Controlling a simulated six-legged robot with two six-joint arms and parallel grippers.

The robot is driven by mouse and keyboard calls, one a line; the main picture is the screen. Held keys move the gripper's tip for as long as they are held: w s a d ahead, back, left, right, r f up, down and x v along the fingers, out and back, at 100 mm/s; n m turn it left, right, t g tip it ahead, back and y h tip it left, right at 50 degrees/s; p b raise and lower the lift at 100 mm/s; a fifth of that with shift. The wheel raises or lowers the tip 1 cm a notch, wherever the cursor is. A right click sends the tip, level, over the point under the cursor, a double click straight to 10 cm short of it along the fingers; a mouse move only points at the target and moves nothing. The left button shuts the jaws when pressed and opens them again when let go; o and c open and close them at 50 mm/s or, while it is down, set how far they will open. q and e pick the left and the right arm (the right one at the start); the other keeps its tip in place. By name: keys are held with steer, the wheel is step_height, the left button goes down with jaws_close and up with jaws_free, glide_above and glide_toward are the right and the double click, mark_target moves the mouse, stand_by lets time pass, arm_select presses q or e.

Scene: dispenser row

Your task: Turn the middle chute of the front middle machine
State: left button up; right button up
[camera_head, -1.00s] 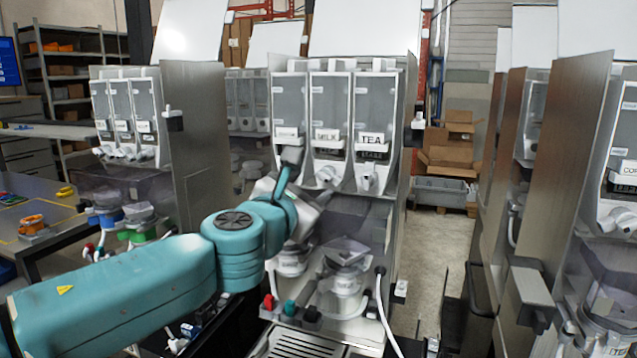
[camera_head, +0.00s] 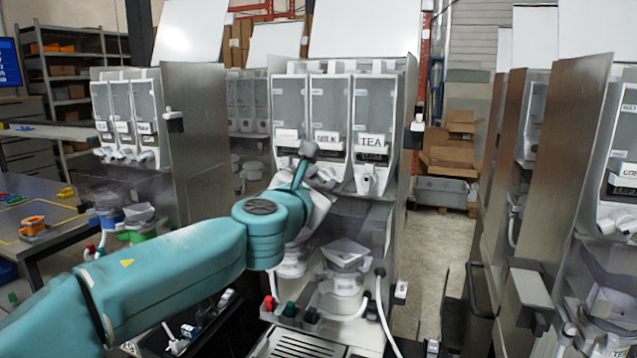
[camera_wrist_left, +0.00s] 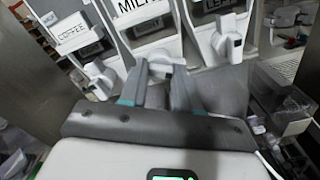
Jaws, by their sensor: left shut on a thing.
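The front middle machine (camera_head: 396,235) has three clear canisters in a row, with white chutes under their labels. The middle canister is labelled MILK (camera_head: 327,137). My left gripper (camera_head: 312,175) is at the middle chute and partly hides it. In the left wrist view my left gripper (camera_wrist_left: 158,82) has its fingers on both sides of the white middle chute (camera_wrist_left: 158,62), shut on it. The left chute (camera_wrist_left: 99,80) and the right chute (camera_wrist_left: 229,45) stand free on either side; the right one also shows in the head view (camera_head: 366,180). My right gripper is not in view.
Below the chutes are white mixing bowls (camera_head: 343,285), hoses and a drip tray (camera_head: 300,345). A similar machine (camera_head: 195,140) stands at the left, others (camera_head: 545,180) at the right. A table (camera_head: 40,250) is at the left.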

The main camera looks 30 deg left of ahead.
arm_select(q)
steer(key=n+b, duration=0.2)
steer(key=n, duration=0.3)
steer(key=shift+f+n, duration=0.1)
steer(key=shift+n, duration=0.3)
steer(key=n+b, duration=0.2)
steer(key=n, duration=0.4)
steer(key=n+b, duration=0.3)
steer(key=n, duration=0.3)
steer(key=shift+n, duration=0.3)
steer(key=n+b, duration=0.2)
steer(key=n, duration=0.3)
steer(key=shift+n, duration=0.3)
steer(key=o, duration=1.1)
steer(key=shift+c, duration=0.2)
